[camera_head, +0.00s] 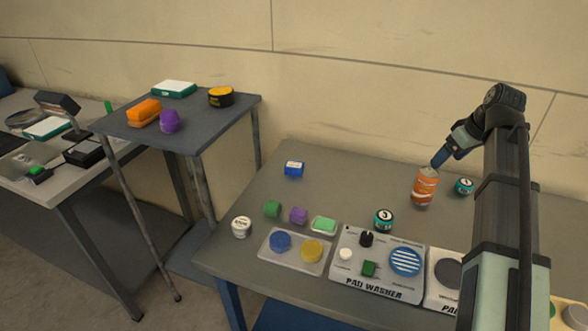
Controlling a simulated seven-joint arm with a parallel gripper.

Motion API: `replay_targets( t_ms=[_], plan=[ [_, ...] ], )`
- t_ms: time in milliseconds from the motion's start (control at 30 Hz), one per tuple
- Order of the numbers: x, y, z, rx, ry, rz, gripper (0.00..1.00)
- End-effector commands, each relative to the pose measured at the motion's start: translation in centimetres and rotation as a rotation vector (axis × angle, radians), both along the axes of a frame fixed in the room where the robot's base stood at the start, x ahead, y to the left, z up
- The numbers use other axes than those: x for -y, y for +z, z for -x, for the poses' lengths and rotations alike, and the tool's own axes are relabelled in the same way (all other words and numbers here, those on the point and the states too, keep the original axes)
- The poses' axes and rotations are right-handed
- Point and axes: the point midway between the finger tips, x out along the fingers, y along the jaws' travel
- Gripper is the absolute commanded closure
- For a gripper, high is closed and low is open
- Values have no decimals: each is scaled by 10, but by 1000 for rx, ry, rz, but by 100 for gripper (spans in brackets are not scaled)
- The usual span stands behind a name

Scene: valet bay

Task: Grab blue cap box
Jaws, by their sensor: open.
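A small box (293,168) with a blue body and a white label lies near the back left of the right-hand grey table. It stands clear of other objects. My arm comes in from the right, and its end, which looks like my gripper (442,157), points down and left above an orange and white container (424,187). My gripper is open and well to the right of the blue box. The finger gap is small and hard to make out, and I cannot tell whether the tip touches the container.
The table (345,180) also bears small cans (383,220), a green piece (272,208), a purple piece (299,215), a tray (268,250) and a pad washer panel (385,286). The table between the blue box and the orange container is clear. A higher side table (200,130) stands left.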

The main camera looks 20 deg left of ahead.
Motion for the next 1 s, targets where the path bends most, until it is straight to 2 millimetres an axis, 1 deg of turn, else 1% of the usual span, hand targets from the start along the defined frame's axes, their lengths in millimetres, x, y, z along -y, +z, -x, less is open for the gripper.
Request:
replay_targets(
  t_ms=[67, 133, 167, 267, 300, 367, 400, 467, 500, 567, 600, 667, 700, 767, 800, 1000],
  plan=[
    [-4, 0, 0, 0, 5, 0, 17],
    [-14, 0, 1, 0, 21, 0, 17],
    [-21, 0, 1, 0, 30, 0, 17],
    [-52, -3, 4, -5, 75, 0, 17],
    [-68, -5, 5, -7, 97, 0, 17],
    [-93, -8, 7, -12, 133, 0, 17],
    [-110, -11, 8, -17, 157, 0, 17],
    [-136, -14, 9, -24, 194, 1, 17],
    [-153, -16, 9, -28, 217, 2, 17],
    [-179, -18, 9, -35, 253, 3, 17],
    [-197, -20, 9, -40, 276, 4, 17],
    [-224, -22, 9, -47, 312, 5, 17],
    [-241, -24, 9, -53, 335, 7, 17],
    [-267, -27, 8, -60, 367, 9, 17],
    [-283, -28, 8, -66, 388, 10, 17],
    [-350, -34, 5, -88, 480, 22, 17]
  ],
)
